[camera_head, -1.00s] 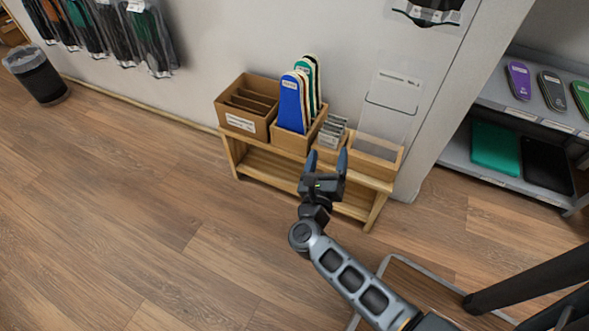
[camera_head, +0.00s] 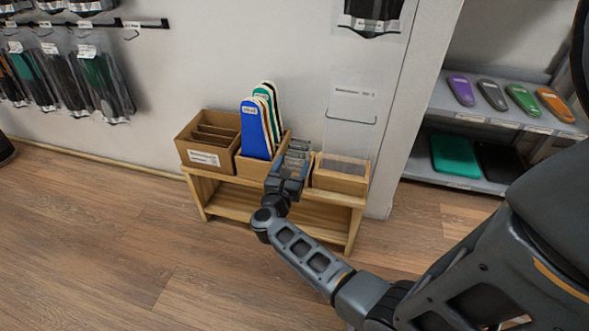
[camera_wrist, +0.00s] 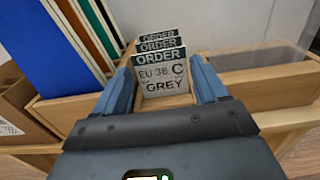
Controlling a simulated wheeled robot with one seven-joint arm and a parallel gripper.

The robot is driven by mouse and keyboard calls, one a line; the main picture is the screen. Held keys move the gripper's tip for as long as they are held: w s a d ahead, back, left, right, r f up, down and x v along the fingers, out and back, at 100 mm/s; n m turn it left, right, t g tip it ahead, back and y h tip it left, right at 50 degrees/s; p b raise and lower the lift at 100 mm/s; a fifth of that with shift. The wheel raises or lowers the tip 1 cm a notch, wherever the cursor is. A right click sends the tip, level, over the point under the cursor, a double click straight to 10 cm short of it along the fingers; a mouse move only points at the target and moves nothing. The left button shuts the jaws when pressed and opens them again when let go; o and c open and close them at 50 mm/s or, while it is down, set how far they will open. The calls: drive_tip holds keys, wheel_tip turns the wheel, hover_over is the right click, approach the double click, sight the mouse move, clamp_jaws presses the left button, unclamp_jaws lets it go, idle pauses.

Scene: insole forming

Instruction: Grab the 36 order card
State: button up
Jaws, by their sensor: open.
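Order cards stand one behind another in a narrow wooden holder (camera_wrist: 180,101). The front order card (camera_wrist: 166,78) reads "ORDER EU 36 C GREY" in the wrist view; the cards behind show only their "ORDER" tops. In the head view, the cards (camera_head: 298,149) stand between the blue insoles and a clear-fronted box. My gripper (camera_wrist: 162,66) is open, with one blue finger on each side of the card stack. It also shows in the head view (camera_head: 289,168), in front of the cards. I cannot tell whether the fingers touch the cards.
All stand on a low wooden bench (camera_head: 325,222) against the wall.

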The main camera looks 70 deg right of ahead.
drive_tip(key=shift+d, duration=0.4)
drive_tip(key=c, duration=0.7)
drive_tip(key=shift+r, duration=0.1)
